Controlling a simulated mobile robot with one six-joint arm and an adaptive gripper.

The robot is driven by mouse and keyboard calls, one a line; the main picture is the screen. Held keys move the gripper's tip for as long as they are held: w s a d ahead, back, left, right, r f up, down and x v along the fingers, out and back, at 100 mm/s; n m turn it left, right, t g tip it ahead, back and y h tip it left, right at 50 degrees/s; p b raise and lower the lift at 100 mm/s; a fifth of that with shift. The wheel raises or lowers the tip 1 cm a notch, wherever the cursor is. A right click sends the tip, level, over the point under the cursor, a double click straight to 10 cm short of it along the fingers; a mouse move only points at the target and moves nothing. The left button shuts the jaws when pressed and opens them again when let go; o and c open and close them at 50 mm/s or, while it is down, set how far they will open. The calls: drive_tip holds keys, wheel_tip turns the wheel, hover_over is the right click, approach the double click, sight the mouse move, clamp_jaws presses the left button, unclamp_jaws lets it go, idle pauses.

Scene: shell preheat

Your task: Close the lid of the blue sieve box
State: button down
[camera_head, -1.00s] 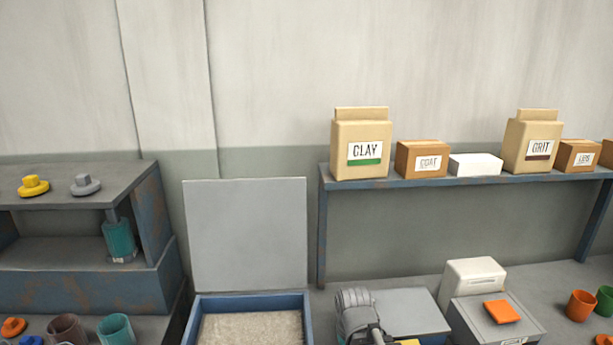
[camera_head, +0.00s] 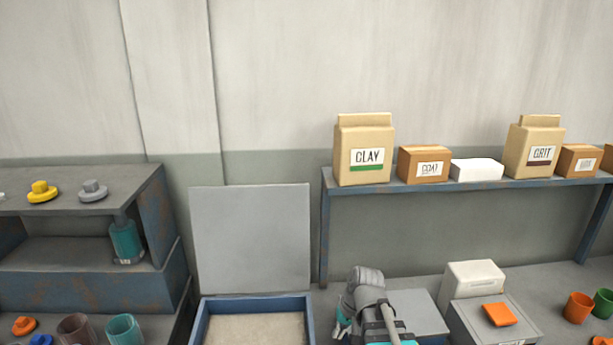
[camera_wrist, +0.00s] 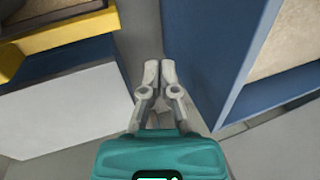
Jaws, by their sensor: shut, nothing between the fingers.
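The blue sieve box (camera_head: 204,319) stands at the bottom of the head view, with pale grainy material inside and its front cut off by the frame edge. Its flat grey lid (camera_head: 250,238) stands upright at the back, so the box is open. In the wrist view the box's blue wall (camera_wrist: 206,55) is on the right. My gripper (camera_wrist: 160,68) is shut and empty, its fingertips close beside that wall; whether they touch it I cannot tell. The lid is not recognisable in the wrist view. In the head view my arm is just right of the box.
A grey-topped box (camera_head: 418,310) lies right of my arm. A white case (camera_head: 474,280) and an orange pad (camera_head: 500,314) are farther right. A shelf (camera_head: 450,187) with bags and boxes is behind. A rusty blue rack (camera_head: 165,225) stands left.

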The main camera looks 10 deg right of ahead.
drive_tip(key=w+a+r+m+y+p, duration=0.1)
drive_tip(key=w+a+r+y+p, duration=0.1)
drive_tip(key=w+r+y+p, duration=0.5)
drive_tip(key=m+t+y+p, duration=0.4)
drive_tip(key=t+y+p, duration=0.2)
drive_tip(key=p, duration=0.3)
approach(308, 185)
drive_tip(key=w, duration=0.3)
drive_tip(key=shift+s+d+f, duration=0.15)
drive_tip(key=shift+s+f, duration=0.05)
drive_tip(key=shift+f, duration=0.25)
drive_tip(key=shift+b+x, duration=0.3)
drive_tip(key=shift+x, duration=4.75)
drive_tip(key=shift+f, duration=0.15)
